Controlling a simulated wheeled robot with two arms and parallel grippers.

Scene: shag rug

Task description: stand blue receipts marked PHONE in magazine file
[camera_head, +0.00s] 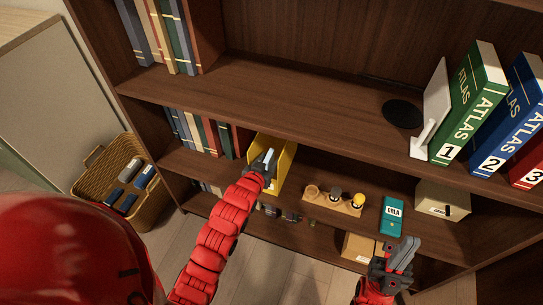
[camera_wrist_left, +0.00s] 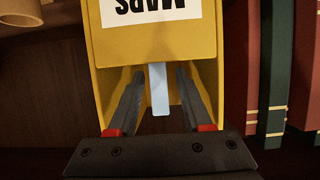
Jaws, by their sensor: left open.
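The yellow magazine file (camera_head: 288,165) stands on the middle shelf; in the left wrist view its wall (camera_wrist_left: 158,45) bears an upside-down MAPS label. A narrow pale blue strip (camera_wrist_left: 158,88), which looks like the edge of the blue receipts, stands inside the file. No PHONE marking is readable. My left gripper (camera_head: 270,158) reaches into the file opening. In the left wrist view its fingers (camera_wrist_left: 158,92) are open, one on each side of the strip with gaps visible. My right gripper (camera_head: 408,252) is low at the right, in front of the shelves; its finger gap is unclear.
Books (camera_head: 205,135) stand left of the file. A wooden holder (camera_head: 330,205) with several small round items, a teal box (camera_head: 392,215) and a cream box (camera_head: 440,207) are to the right. Large atlases (camera_head: 466,105) stand above.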

